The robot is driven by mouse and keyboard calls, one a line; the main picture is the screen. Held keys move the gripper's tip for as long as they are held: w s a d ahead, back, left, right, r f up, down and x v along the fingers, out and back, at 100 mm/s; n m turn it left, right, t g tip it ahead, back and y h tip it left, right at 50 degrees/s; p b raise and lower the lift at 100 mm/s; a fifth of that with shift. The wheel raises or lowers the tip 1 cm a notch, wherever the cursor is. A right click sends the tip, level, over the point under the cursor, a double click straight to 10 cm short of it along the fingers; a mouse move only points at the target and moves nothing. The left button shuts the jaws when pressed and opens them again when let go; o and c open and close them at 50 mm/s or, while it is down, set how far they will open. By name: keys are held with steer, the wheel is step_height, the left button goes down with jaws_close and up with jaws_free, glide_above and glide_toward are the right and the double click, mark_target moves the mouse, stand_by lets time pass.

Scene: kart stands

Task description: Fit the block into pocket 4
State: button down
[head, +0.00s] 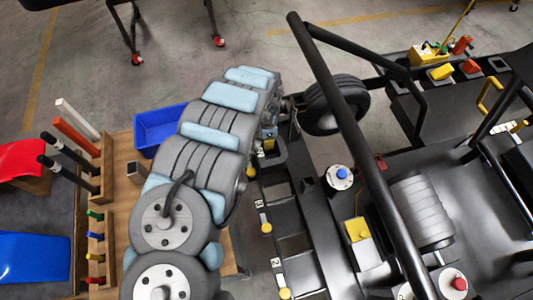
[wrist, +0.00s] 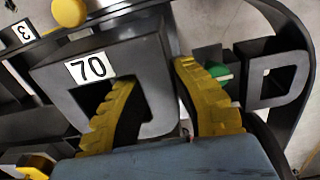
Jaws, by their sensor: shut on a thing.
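A dark grey block with a white "70" label (wrist: 55,80) fills the middle of the wrist view; it has an open slot. My gripper (wrist: 157,108), with yellow ribbed fingertips, is shut on one wall of it, one finger in the slot and one outside. In the head view the block (head: 280,160) is partly hidden beneath my gripper (head: 268,146). A black rack with pockets (head: 283,187) runs toward the lower edge there. Its small labels are hard to read; a "3" label (wrist: 23,30) shows in the wrist view. I cannot pick out pocket 4 or tell whether the block touches the rack.
Beside the rack are a kart frame bar (head: 345,115) and a tyre (head: 335,104). A yellow knob (wrist: 69,12) stands near the "3" label. A dark D-shaped frame (wrist: 250,75) and a green piece (wrist: 219,73) lie right of the gripper. A blue bin (head: 158,128) is left.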

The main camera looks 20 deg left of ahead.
mark_target(267, 153)
steer(key=shift+w+f, duration=0.1)
steer(key=shift+f, duration=4.9)
steer(key=shift+f, duration=0.1)
steer(key=c, duration=1)
jaws_free()
steer(key=shift+b, duration=0.3)
steer(key=shift+r, duration=0.2)
steer(key=shift+w+a+r+p, duration=0.1)
steer(key=shift+r+p, duration=0.1)
steer(key=shift+r, duration=2.75)
steer(key=shift+a+r+p, duration=0.1)
steer(key=shift+r+p, duration=0.05)
steer(key=shift+r, duration=2.8)
